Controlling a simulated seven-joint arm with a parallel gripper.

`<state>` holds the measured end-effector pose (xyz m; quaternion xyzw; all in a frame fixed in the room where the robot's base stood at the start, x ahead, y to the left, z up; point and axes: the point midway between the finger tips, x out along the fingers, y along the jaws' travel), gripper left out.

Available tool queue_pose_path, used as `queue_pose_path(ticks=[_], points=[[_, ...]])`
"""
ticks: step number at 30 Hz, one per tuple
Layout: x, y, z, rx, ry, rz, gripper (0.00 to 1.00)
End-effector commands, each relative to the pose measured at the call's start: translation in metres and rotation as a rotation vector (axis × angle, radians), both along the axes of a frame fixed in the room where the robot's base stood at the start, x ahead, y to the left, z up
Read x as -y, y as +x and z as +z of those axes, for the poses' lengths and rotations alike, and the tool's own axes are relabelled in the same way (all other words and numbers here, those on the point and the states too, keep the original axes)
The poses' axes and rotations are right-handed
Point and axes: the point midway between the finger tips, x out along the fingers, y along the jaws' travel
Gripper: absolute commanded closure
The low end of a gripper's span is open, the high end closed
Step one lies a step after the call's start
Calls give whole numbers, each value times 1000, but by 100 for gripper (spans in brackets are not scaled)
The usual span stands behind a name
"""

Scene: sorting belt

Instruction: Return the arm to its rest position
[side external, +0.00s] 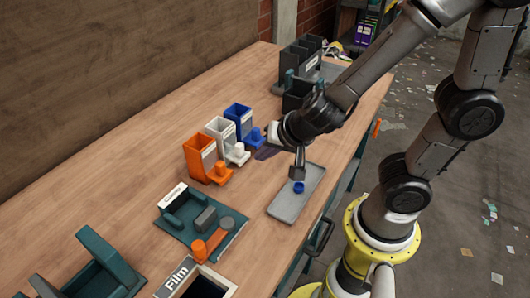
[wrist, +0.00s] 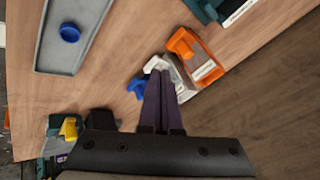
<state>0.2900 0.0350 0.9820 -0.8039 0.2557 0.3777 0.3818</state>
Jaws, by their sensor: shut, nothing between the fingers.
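My gripper (side external: 263,154) is raised above the workbench (side external: 150,150), beside the row of coloured bins and near the grey tray. In the wrist view my gripper (wrist: 161,75) shows two dark purple fingers lying close together, shut and with nothing between them. The fingertips overlap the white bin (wrist: 172,74) in that view, and I cannot tell the exact height between them. The rest of my arm reaches in from the right side of the side view.
A grey tray (side external: 284,208) holds a small blue round piece (side external: 299,187). Orange (side external: 200,158), white (side external: 219,135) and blue (side external: 239,118) bins stand in a row. A green fixture (side external: 185,222), film box (side external: 186,281) and dark organiser (side external: 300,58) flank them. Open floor lies right.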

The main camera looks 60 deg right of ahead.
Motion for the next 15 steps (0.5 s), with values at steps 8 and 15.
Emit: queue_pose_path(ticks=[8, 15], points=[[9, 0, 13, 32, 14, -37, 100], [13, 24, 99, 297, 14, 124, 100]])
